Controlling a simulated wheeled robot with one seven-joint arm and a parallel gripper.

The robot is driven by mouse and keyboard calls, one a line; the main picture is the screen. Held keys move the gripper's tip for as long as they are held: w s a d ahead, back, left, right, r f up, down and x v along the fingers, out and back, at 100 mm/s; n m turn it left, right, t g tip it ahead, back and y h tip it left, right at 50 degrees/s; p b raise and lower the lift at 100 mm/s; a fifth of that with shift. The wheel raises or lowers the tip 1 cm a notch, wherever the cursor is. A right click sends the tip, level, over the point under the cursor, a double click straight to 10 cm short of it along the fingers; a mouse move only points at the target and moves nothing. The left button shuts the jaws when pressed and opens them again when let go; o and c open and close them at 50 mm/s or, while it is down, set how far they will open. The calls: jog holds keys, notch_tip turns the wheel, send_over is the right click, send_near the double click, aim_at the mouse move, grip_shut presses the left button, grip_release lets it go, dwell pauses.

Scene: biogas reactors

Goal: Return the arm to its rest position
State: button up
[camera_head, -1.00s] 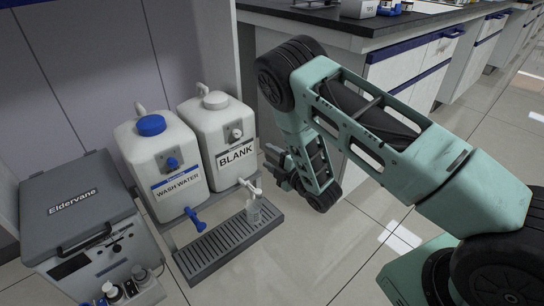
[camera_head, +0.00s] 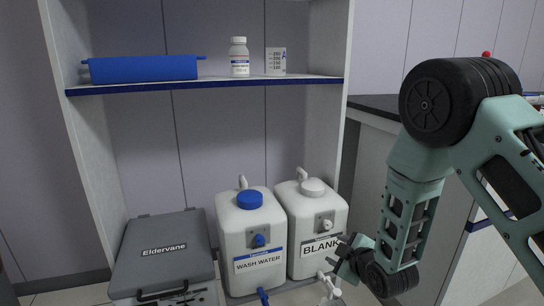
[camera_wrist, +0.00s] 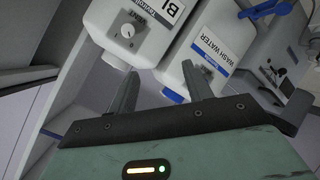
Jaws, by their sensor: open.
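My arm reaches in from the right in the head view. My gripper (camera_head: 345,258) is small there, just right of the lower part of the white BLANK container (camera_head: 318,207). The wrist view shows my gripper (camera_wrist: 160,75) with its two fingers apart and nothing between them. Beyond the fingers, that view shows the BLANK container (camera_wrist: 140,20) and the WASH WATER container (camera_wrist: 206,40), both tilted in the picture. I cannot tell the exact gap between the fingers and the containers.
The blue-capped WASH WATER container (camera_head: 251,240) stands left of BLANK. A grey Eldervane case (camera_head: 165,250) is farther left. A shelf (camera_head: 220,82) above holds a blue tray (camera_head: 143,68), a white bottle (camera_head: 239,57) and a beaker (camera_head: 276,61). A dark-topped bench (camera_head: 375,105) stands behind my arm.

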jog(key=s+a+r+m+g, duration=0.35)
jog(key=s+a+r, duration=0.25)
jog(key=s, duration=0.3)
jog(key=s+d+r+m+g+h, duration=0.1)
jog(key=s+r+g, duration=0.2)
jog(key=s, duration=0.6)
jog(key=s+r+g+h, duration=0.1)
jog(key=s+r+g, duration=0.2)
jog(key=s, duration=0.6)
jog(key=s+d+r+m+g+h, duration=0.1)
jog(key=s+r+g, duration=0.2)
jog(key=s, duration=0.6)
notch_tip(320, 180, up, 33)
jog(key=p, duration=3.2)
jog(key=shift+f+p, duration=0.15)
jog(key=shift+p, duration=0.2)
